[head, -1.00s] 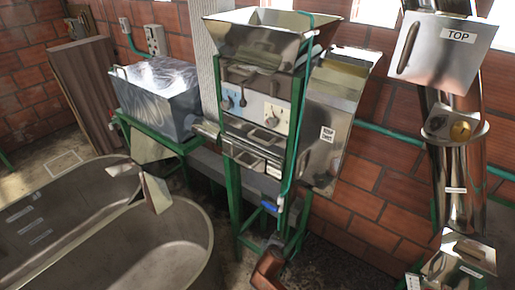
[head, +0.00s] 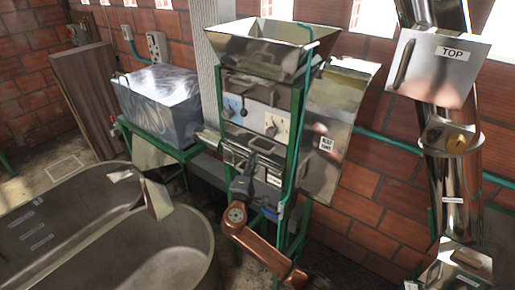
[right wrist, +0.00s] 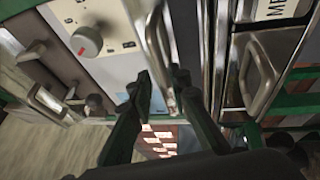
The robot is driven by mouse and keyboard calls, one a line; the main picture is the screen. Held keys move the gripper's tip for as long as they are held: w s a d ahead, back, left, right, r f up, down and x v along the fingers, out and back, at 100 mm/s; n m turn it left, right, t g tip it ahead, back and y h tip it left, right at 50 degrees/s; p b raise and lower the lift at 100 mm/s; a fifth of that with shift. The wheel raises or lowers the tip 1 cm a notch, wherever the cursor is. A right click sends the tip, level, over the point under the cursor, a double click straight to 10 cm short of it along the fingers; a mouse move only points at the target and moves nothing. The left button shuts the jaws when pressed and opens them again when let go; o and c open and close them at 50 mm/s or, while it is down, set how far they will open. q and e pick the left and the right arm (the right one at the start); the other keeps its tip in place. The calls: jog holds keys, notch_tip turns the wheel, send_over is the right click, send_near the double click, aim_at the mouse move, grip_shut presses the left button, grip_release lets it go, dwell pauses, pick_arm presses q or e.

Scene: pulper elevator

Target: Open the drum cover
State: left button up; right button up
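The pulper has a metal hopper (head: 258,45) on top and a pale control panel (head: 283,124) below it. Below the panel are metal covers with bar handles (head: 262,146); no readable label shows which is the drum cover. My right gripper (head: 242,178) is in front of these lower covers. In the right wrist view its two dark fingers (right wrist: 165,82) stand apart, open. A curved metal handle (right wrist: 159,42) is just beyond and between the fingertips; contact cannot be told. Another handle (right wrist: 264,70) is to its right. My left gripper is out of view.
A large basin (head: 165,270) fills the lower left. The elevator tube with a TOP cover (head: 440,68) stands at the right. Green posts (head: 297,130) flank the pulper front.

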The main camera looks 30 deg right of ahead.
aim_at(258, 148)
jog(key=p+x, duration=0.1)
jog(key=x, duration=0.4)
jog(key=shift+w+d, duration=0.25)
jog(key=shift+c, duration=0.3)
grip_shut()
